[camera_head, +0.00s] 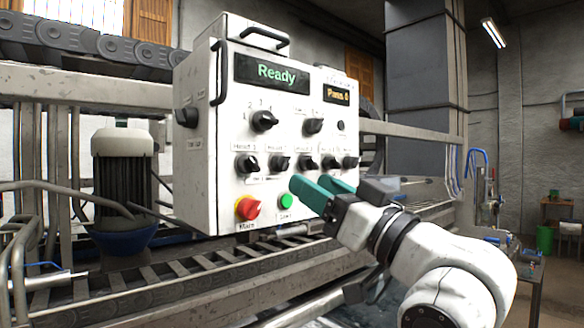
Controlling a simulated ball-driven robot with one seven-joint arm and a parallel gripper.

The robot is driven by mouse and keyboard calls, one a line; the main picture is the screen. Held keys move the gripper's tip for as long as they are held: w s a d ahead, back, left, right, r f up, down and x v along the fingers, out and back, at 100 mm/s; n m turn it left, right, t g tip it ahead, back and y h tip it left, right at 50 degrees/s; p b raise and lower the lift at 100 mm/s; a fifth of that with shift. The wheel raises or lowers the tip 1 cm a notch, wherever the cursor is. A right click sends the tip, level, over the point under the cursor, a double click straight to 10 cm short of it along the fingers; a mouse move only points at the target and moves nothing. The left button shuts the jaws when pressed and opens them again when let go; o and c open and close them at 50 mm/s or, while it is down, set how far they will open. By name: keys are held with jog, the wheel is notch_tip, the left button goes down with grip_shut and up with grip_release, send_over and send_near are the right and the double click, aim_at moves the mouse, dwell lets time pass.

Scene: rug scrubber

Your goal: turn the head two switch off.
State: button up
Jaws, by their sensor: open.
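The white control box (205,140) faces me, with a row of black rotary switches across its middle. The head two switch (280,162) looks to be the second knob from the left in that row, under a small label that I can barely read. Its exact pointer angle is too small to tell. My gripper (307,181) has teal fingers, spread apart and empty. It is in front of the panel, below and right of the head two switch, and apart from that knob as far as I can see.
The head one knob (247,163) and head three knob (305,162) flank the switch closely. A red main knob (247,208) and green button (286,201) lie below. The display (272,74) reads "Ready". A conveyor frame (150,282) runs below the box.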

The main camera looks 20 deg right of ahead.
aim_at(288, 168)
jog(key=p+x, duration=0.1)
jog(key=x, duration=0.5)
jog(key=shift+w+a, duration=0.1)
grip_shut()
dwell(0.4)
